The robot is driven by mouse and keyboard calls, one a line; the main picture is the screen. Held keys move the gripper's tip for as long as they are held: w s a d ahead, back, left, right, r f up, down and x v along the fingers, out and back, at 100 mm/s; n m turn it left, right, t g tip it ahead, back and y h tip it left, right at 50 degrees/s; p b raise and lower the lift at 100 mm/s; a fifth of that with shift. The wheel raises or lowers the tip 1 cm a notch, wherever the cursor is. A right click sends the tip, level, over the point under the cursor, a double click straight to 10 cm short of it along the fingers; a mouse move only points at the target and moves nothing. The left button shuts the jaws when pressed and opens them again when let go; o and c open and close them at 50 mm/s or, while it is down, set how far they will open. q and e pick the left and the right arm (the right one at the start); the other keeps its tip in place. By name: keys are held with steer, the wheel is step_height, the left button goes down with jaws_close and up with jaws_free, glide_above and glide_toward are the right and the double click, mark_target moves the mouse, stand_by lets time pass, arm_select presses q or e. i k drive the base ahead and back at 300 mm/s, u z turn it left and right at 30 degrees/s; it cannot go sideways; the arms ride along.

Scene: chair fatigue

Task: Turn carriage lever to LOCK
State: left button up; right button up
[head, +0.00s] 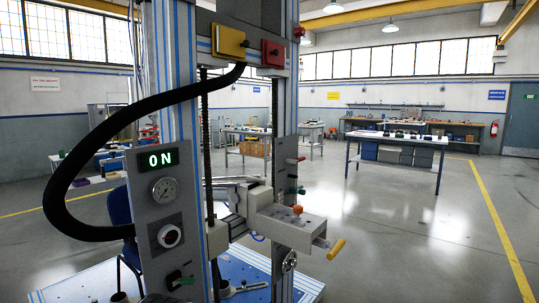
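The test machine's carriage (285,222) is a pale block on the upright frame, at the lower middle of the head view. A yellow-orange handle (336,249) sticks out at its right front, tilted up to the right. An orange knob (297,209) sits on top of the carriage. A red-tipped lever (296,160) and a green-tipped lever (297,190) show on the right column above it. I cannot tell which of these is the carriage lever, and no LOCK marking is readable. Neither of my grippers is in view.
A control panel (155,205) reads ON and has a gauge and a dial. A thick black hose (62,180) loops out left of the frame. A blue chair (121,222) is partly hidden behind the panel. The floor right of the machine is clear up to a worktable (428,141).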

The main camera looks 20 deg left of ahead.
mark_target(299, 160)
steer(key=u, duration=0.15)
steer(key=i, duration=0.5)
steer(key=z, duration=2)
steer(key=i, duration=1.7)
steer(key=u, duration=3.45)
steer(key=i, duration=1)
